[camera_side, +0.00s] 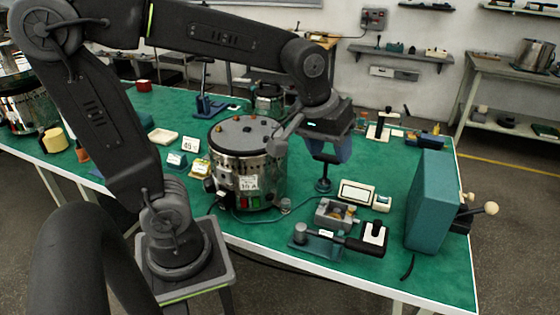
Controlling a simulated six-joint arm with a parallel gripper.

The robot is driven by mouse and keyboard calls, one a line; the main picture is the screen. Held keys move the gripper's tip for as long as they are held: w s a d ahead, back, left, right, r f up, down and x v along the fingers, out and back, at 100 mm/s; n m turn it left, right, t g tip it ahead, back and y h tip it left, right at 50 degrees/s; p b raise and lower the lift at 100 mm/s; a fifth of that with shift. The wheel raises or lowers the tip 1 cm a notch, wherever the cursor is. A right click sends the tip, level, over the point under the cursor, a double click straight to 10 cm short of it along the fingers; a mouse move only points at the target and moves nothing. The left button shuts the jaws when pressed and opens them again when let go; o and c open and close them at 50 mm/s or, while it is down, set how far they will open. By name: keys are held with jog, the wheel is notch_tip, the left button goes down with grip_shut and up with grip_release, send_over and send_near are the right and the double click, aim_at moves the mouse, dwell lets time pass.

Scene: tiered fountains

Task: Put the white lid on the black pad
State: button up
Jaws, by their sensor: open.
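My gripper (332,152) is open at the end of my arm, pointing down above the green table, right of the silver pot. Its jaws are empty as far as I can see. A dark stand (323,184) is just below it; I cannot tell whether they touch. Several pale pieces could be the white lid: a flat cream-white rectangular piece (162,136) at the left, a white-faced, dark-rimmed box (356,192) right of the gripper, and a white piece with a dark top (374,236) near the front. I cannot clearly pick out the black pad.
A silver pot (262,178) with a grey top stands mid-table. A large teal box (428,203) with a lever is at the right. A clamp with a black handle (330,242) lies at the front. The green tabletop (300,220) is crowded, with some bare room near the front right.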

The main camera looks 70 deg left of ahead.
jog(key=s+m+t, duration=0.1)
jog(key=s+m, duration=0.4)
jog(key=s, duration=0.5)
jog(key=shift+d+f+m+t, duration=0.25)
jog(key=shift+d+m+t, duration=0.05)
jog(key=shift+m, duration=0.1)
dwell(0.4)
